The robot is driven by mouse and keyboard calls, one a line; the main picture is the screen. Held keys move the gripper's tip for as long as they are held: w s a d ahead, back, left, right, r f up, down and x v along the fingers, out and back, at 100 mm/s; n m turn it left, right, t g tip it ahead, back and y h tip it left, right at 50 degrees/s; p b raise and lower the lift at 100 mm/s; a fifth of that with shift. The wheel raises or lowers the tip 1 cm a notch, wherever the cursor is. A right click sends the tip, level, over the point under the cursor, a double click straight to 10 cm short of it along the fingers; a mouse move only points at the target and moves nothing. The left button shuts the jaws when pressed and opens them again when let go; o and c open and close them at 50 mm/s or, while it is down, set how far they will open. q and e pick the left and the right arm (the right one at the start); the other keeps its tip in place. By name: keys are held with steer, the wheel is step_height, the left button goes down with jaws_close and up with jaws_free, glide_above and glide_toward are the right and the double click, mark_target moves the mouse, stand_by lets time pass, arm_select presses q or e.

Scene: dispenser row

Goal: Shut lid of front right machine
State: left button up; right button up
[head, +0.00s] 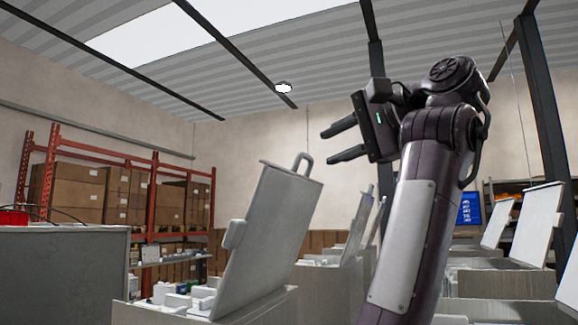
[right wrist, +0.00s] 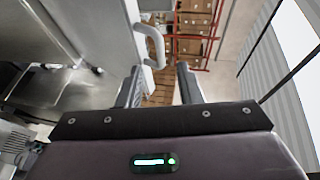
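The nearest machine (head: 268,305) is a pale grey box with its lid (head: 265,235) standing up, tilted back to the right. A loop handle (head: 302,163) sits on the lid's top edge. The frames do not label which machine is the front right one. My right gripper (head: 328,146) is raised above and right of this lid in the head view, its two dark fingers apart and empty. In the right wrist view the open fingers (right wrist: 158,85) show with a pale lid (right wrist: 85,45) and its curved handle (right wrist: 151,45) just beyond; no contact is visible. My left gripper is out of view.
More machines with raised lids (head: 535,225) stand at the right, and others behind the nearest one. A grey cabinet (head: 65,275) is at the left. Red racks with boxes (head: 120,190) line the back wall. The air left of my right gripper is free.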

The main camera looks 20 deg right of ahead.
mark_target(309, 156)
steer(key=p+x, duration=0.4)
steer(key=x, duration=0.3)
steer(key=shift+w, duration=0.1)
steer(key=shift+w+a+f, duration=0.1)
steer(key=shift+w, duration=0.05)
steer(key=shift+s, duration=0.2)
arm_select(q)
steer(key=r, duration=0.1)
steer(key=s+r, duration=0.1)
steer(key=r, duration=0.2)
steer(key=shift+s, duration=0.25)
arm_select(e)
jaws_close()
